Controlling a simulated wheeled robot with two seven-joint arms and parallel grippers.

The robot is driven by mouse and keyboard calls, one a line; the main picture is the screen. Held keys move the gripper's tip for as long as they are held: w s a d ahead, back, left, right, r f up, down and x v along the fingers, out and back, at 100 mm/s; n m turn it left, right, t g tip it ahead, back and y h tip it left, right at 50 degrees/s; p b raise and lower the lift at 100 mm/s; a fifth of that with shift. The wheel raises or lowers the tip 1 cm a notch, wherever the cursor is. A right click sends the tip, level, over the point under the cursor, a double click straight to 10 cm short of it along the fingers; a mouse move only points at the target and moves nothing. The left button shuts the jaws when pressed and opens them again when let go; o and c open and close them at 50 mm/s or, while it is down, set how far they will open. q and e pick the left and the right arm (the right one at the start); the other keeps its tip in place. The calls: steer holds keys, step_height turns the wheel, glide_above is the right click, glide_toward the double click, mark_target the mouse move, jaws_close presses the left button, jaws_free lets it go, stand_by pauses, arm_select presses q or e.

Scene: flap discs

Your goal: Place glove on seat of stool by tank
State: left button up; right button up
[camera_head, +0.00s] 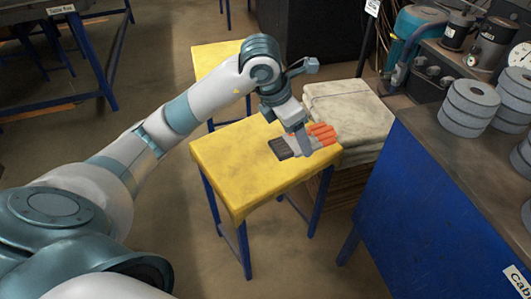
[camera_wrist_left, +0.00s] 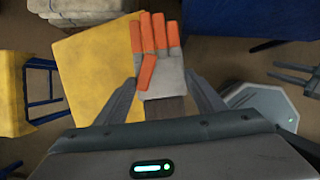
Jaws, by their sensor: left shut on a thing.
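A grey work glove with orange fingers (camera_head: 322,133) and a dark cuff is over the yellow seat of the near stool (camera_head: 235,160), towards its right side. My left gripper (camera_head: 303,142) is shut on the glove from above. In the left wrist view the glove (camera_wrist_left: 158,50) lies flat between the two fingers, its orange fingers pointing away. I cannot tell whether the glove touches the seat. A second yellow stool (camera_head: 212,62) stands behind the near one. A teal tank-like machine (camera_head: 415,38) is at the upper right. My right gripper (camera_wrist_left: 292,74) shows at the wrist view's right edge, its fingers apart.
Stacked pale sacks (camera_head: 350,115) stand right of the near stool. A blue bench (camera_head: 430,200) with grey flap discs (camera_head: 468,108) fills the right side. A blue-legged table (camera_head: 85,45) is at the upper left. Open floor lies left of the stools.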

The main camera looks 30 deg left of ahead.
arm_select(q)
steer(key=shift+w+a+f+n+y+b, duration=0.2)
steer(key=shift+a+f+n+y+b, duration=0.1)
steer(key=shift+n, duration=0.6)
arm_select(e)
steer(key=shift+s+r, duration=0.2)
steer(key=shift+r, duration=0.55)
